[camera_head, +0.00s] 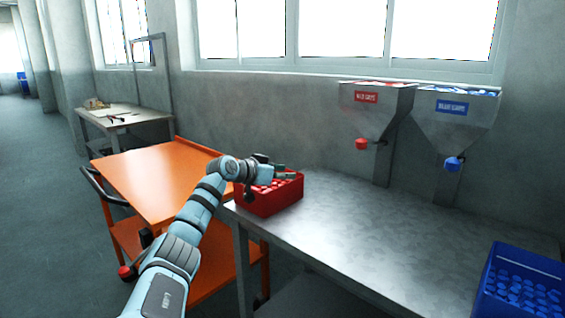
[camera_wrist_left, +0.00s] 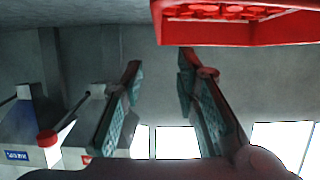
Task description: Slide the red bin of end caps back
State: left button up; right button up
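The red bin of end caps (camera_head: 272,206) sits at the left end of the grey metal bench, with red caps inside. My left gripper (camera_head: 285,172) is above the bin's far side in the head view. In the left wrist view the fingers (camera_wrist_left: 159,60) are spread apart with nothing between them. The red bin (camera_wrist_left: 240,32) shows there at the top, close to the fingertips; I cannot tell whether they touch it. The arm partly hides the bin's left side. My right gripper is in neither view.
The metal bench (camera_head: 400,235) is clear between the red bin and a blue bin (camera_head: 500,270) at right. Red (camera_head: 375,100) and blue (camera_head: 455,108) cap hoppers stand behind it. An orange cart (camera_head: 150,175) adjoins the bench at left.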

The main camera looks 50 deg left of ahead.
pick_arm(q)
notch_tip(320, 180, up, 6)
jog(key=shift+r, duration=0.2)
dwell(0.5)
